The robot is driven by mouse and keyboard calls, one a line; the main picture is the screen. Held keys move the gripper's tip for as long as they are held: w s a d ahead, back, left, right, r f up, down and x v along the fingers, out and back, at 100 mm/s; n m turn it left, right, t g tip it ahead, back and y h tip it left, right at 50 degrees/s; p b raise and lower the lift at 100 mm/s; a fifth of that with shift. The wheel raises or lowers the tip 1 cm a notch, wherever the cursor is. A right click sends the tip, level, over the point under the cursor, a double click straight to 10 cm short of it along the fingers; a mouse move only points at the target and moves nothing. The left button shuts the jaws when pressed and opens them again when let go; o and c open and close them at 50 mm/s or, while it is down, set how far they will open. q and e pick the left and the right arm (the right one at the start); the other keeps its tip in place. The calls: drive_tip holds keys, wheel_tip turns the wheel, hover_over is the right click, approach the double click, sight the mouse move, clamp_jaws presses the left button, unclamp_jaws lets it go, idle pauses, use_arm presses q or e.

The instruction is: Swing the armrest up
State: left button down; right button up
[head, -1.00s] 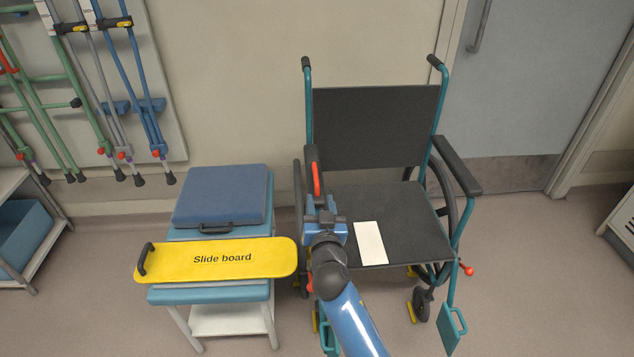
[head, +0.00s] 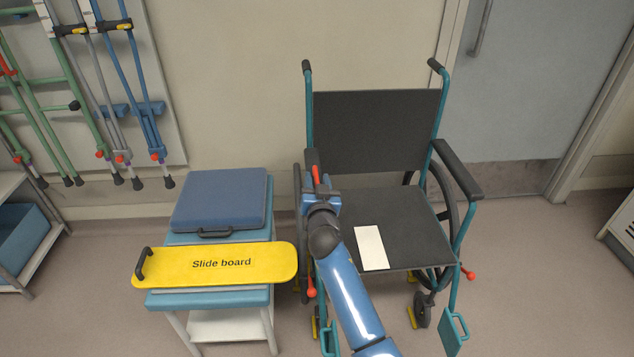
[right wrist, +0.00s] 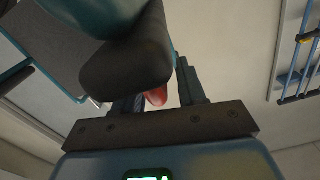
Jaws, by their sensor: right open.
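The wheelchair (head: 375,130) has a dark seat and teal frame. Its armrest on the picture's left (head: 310,160) is a dark pad, partly hidden by my right gripper (head: 319,184). A red part (head: 315,174) shows along that armrest, right at the gripper. In the right wrist view the dark pad (right wrist: 125,65) fills the upper middle, close to the open jaws (right wrist: 160,98). The red part (right wrist: 156,96) shows between the fingers, which are not closed on it. My left gripper is out of view.
A yellow slide board (head: 240,263) lies on a blue-topped stool beside the chair, with a blue cushion (head: 222,198) behind. A white card (head: 371,247) lies on the seat. The other armrest (head: 458,170) is at the right. Crutches (head: 135,90) hang on the wall.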

drive_tip(key=shift+w, duration=0.25)
clamp_jaws()
drive_tip(key=shift+r, duration=0.1)
